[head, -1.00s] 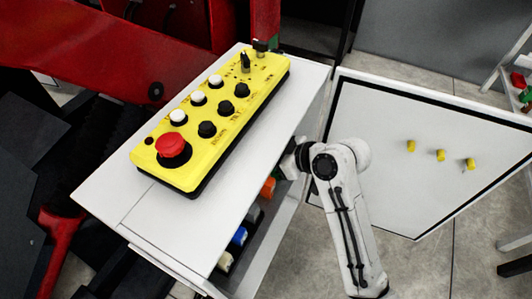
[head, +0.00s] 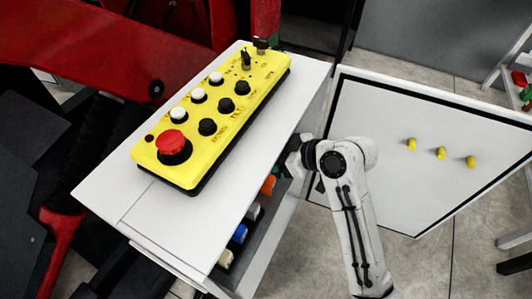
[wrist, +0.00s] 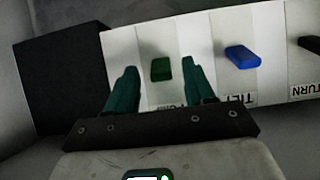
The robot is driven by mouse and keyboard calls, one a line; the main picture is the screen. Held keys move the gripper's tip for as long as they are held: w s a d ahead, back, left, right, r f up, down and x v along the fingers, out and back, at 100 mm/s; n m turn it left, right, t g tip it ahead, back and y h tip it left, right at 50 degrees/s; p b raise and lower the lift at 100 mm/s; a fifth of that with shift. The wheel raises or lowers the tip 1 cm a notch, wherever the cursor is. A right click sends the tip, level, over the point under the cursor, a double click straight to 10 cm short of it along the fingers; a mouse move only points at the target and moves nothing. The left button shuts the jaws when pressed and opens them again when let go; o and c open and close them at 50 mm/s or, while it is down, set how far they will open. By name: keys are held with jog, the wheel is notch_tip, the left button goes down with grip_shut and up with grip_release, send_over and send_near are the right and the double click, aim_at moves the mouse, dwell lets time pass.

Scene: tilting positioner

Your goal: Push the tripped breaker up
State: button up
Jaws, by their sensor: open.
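A row of white breakers (wrist: 205,35) fills the wrist view. A green lever (wrist: 161,69) sits between my fingers, a blue lever (wrist: 242,57) is to its right, and a dark lever (wrist: 311,43) is at the right edge. I cannot tell for sure which one is tripped. My gripper (wrist: 161,75) is open, its teal fingers on either side of the green lever; contact is not clear. In the head view, my wrist reaches into the open side of the white cabinet (head: 110,195), where its fingers are hidden.
A yellow control box (head: 215,130) with a red stop button lies on the cabinet top. The open cabinet door (head: 370,120) stands right of my arm. Orange, blue and cream parts show inside the cabinet. A dark block (wrist: 60,75) stands left of the breakers.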

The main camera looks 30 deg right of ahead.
jog(key=v, duration=0.9)
jog(key=shift+s+d+r, duration=0.1)
jog(key=s+d+f+m+g+h+p, duration=0.1)
jog(key=s+f+m+g+h, duration=0.2)
jog(key=s+f, duration=0.5)
jog(key=s+d+f+m+g+h+p, duration=0.1)
jog(key=s+f+m+g+h, duration=0.3)
jog(key=s, duration=1)
notch_tip(320, 180, down, 4)
jog(key=shift+d+r+m+g, duration=0.15)
jog(key=shift+m+g, duration=0.15)
jog(key=shift+g, duration=0.5)
jog(key=shift+c, duration=0.3)
